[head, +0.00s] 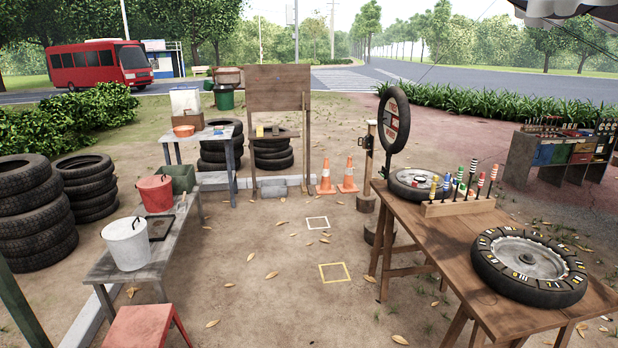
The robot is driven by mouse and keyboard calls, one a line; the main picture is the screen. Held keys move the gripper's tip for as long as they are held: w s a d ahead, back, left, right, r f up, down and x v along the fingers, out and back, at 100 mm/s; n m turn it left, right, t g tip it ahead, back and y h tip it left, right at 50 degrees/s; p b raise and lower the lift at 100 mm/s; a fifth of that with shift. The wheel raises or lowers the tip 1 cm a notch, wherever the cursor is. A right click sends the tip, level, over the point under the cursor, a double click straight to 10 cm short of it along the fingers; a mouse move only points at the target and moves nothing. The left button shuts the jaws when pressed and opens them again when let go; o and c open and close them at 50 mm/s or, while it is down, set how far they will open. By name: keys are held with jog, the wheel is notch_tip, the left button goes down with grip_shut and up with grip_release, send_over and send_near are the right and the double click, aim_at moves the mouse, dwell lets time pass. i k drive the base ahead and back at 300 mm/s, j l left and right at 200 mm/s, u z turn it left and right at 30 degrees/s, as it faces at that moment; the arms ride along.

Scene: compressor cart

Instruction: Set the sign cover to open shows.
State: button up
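The lettering is too small and slanted to read, so I cannot tell how the cover is set. My gripper is not in view.
The wooden table (445,240) holds a marked tyre (530,264), a rack of coloured-handled tools (458,207) and another tyre (413,184). A post (367,165) and traffic cones (347,175) stand beyond. A bench (120,262) with buckets lines the left.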

aim_at(388, 118)
jog(key=i, duration=5.6)
jog(key=i+j+z, duration=0.15)
jog(key=i, duration=0.95)
